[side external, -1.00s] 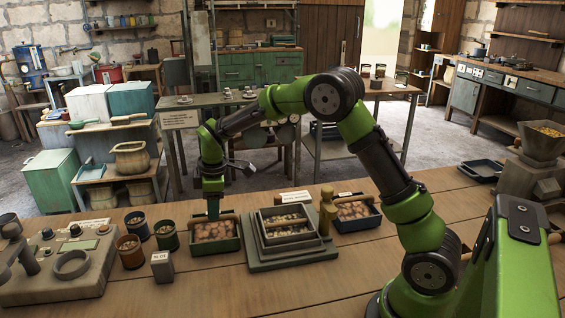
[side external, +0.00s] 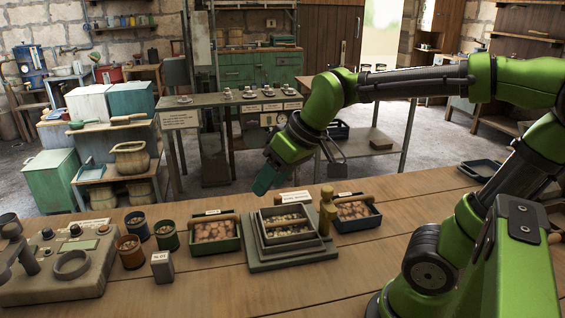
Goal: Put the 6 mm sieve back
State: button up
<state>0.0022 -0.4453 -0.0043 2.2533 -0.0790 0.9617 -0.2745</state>
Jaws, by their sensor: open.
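A square stack of grey sieve frames (side external: 262,246) stands on the bench, with pale pieces in its top frame and a wooden bar along one side. I cannot tell which frame is the 6 mm sieve, as no size mark is readable. A white label (side external: 295,197) stands behind the stack. My gripper (side external: 263,188) hangs tilted in the air above and behind the stack's left side, open, with nothing seen in it. The gap between its fingers is hard to see.
A wooden peg figure (side external: 327,212) stands between stack and blue tray. Several small cups and a grey block (side external: 162,268) are left. The front bench is clear.

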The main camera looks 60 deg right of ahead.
jog(key=s+f+m+t, duration=0.1)
jog(key=s+m, duration=0.2)
jog(key=s, duration=0.3)
jog(key=shift+s+a+f+y, duration=0.15)
jog(key=shift+a+f+y, duration=0.15)
jog(key=shift+a, duration=0.15)
dwell(0.7)
